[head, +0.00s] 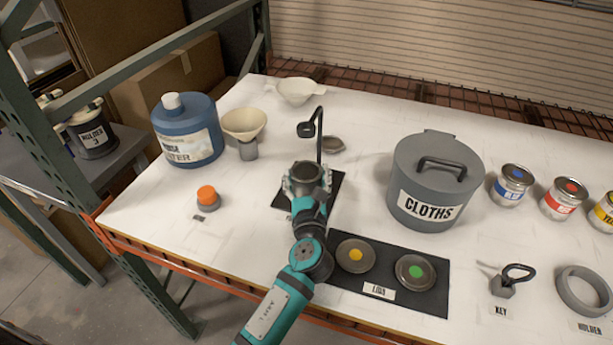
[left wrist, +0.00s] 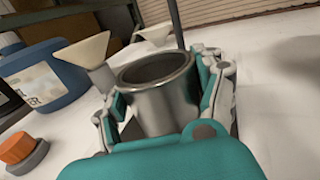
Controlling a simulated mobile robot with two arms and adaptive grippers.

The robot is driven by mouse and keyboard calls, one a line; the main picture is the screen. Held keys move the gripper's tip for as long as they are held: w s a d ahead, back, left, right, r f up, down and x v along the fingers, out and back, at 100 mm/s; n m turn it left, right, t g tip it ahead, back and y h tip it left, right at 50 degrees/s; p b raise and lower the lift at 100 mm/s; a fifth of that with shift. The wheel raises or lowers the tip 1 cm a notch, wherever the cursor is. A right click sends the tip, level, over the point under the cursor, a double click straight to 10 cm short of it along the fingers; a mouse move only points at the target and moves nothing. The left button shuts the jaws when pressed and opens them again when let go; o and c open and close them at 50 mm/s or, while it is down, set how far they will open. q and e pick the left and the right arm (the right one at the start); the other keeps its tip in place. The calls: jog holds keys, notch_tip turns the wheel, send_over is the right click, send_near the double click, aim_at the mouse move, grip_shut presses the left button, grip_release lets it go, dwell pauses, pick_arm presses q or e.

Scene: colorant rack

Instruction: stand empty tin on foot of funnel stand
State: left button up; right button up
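The empty tin (head: 308,171) is a bare metal can with an open top, upright between the fingers of my left gripper (head: 306,184). In the left wrist view the tin (left wrist: 163,105) shows its dark inside, and the finger pads of the gripper (left wrist: 163,92) lie against its two sides. The funnel stand has a black foot (head: 282,197), a thin post (head: 320,145) and a small ring at its top. The tin is over the foot; its base is hidden in the head view, so I cannot tell whether it touches. My right gripper is not in view.
Left of the stand are a blue bottle (head: 190,140), a funnel (head: 244,124) on a grey support and an orange-capped item (head: 207,197). Right are a CLOTHS bin (head: 420,206), a black mat (head: 433,299) with two lids and several paint cans. Another funnel (head: 297,91) lies behind.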

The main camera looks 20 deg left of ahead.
pick_arm(q)
jog(key=o, duration=0.4)
jog(key=shift+o, duration=0.2)
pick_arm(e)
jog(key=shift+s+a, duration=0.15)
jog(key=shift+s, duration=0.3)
pick_arm(q)
jog(key=shift+r, duration=0.25)
jog(key=b+v, duration=0.1)
jog(key=v, duration=0.9)
jog(key=shift+s+d+f, duration=0.1)
jog(key=shift+s+f, duration=0.05)
jog(key=shift+s, duration=0.1)
jog(key=shift+s+d+b, duration=0.25)
jog(key=shift+s+b, duration=0.05)
jog(key=shift+s, duration=0.4)
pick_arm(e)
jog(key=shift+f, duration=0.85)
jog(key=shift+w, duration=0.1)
